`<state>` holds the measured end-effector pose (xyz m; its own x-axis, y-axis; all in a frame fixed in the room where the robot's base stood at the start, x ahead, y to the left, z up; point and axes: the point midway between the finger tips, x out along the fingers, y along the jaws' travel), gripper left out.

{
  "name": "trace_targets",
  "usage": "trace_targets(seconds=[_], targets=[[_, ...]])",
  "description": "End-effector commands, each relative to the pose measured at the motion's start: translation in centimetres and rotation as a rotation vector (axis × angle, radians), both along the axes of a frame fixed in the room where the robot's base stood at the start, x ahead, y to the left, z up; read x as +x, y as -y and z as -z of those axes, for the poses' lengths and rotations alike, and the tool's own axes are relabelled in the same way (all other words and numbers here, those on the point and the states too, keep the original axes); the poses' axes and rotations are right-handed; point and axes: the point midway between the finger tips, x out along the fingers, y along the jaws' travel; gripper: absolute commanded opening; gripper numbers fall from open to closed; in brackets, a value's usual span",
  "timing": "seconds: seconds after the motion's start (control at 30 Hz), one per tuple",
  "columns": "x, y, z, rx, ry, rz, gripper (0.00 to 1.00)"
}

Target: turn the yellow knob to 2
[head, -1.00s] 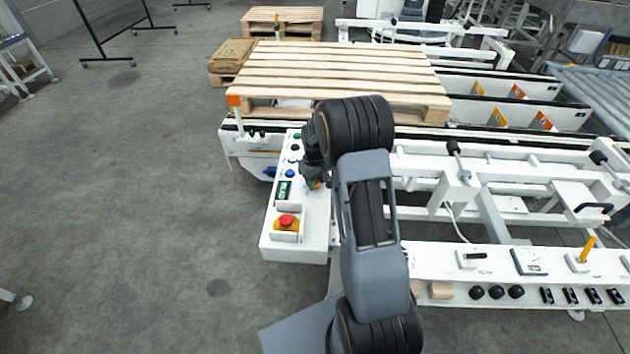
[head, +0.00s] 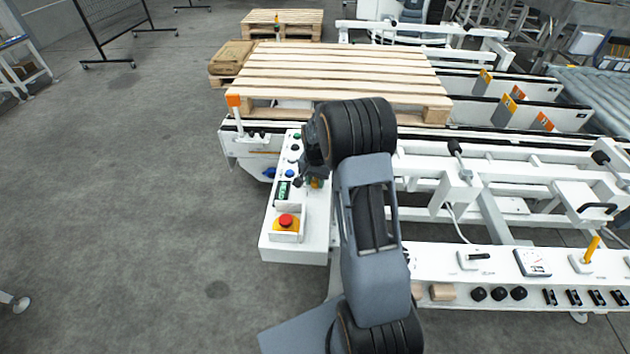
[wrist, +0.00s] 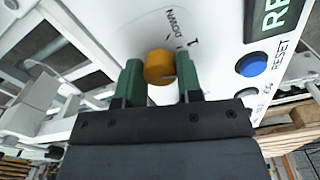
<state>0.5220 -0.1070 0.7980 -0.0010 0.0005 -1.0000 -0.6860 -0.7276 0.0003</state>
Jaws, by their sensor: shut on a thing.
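The yellow knob (wrist: 159,67) sits on the white panel and shows in the wrist view, between the two green fingers of my gripper (wrist: 162,80). The gripper is shut on the knob from its sides. Printed marks, a "1" and the word "DOWN", show on the panel just beyond the knob. No "2" can be read, and I cannot tell which mark the knob points at. In the head view only a small part of the knob (head: 316,183) shows beside my wrist, which hides the rest.
The white control box (head: 300,250) carries a red emergency button (head: 285,221), a small green display (head: 283,190) and several buttons. In the wrist view, a blue button (wrist: 252,65) lies right of the fingers. A wooden pallet (head: 340,70) lies behind the box.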

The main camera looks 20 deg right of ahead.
Motion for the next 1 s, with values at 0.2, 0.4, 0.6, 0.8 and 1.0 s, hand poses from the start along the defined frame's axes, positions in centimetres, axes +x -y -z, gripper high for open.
trace_targets(seconds=[0.2, 0.4, 0.6, 0.8, 1.0], targets=[[0.16, 0.02, -0.11, -0.001, 0.006, 0.18, 0.1], [0.17, 0.02, -0.13, -0.001, 0.006, 0.308, 0.1], [0.18, 0.03, -0.15, -0.001, 0.006, 0.393, 0.1], [0.19, 0.03, -0.17, -0.001, 0.008, 0.434, 0.1], [0.19, 0.03, -0.18, -0.001, 0.008, 0.448, 0.1]])
